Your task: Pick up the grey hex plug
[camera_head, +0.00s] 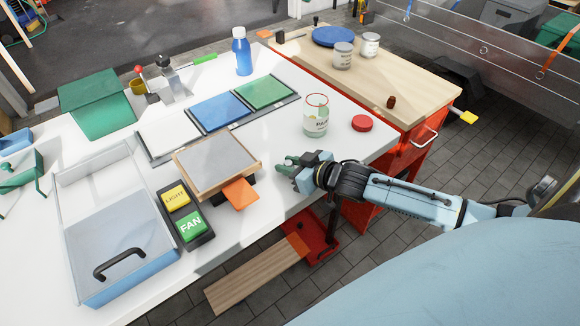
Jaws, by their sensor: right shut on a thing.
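My right gripper (283,163) is at the right front edge of the white table, to the right of the wooden-framed grey pad. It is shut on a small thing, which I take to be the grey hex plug. The fingers hide most of it, and its shape is too small to make out. No other grey hex plug shows clearly on the table. My left gripper is not in view.
The wooden-framed grey pad (216,160) has an orange tab at its front. Left of it are the LIGHT and FAN buttons (190,228) and a blue-grey tray (150,278). A glass jar (316,124) and red lid (362,123) stand behind my right gripper.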

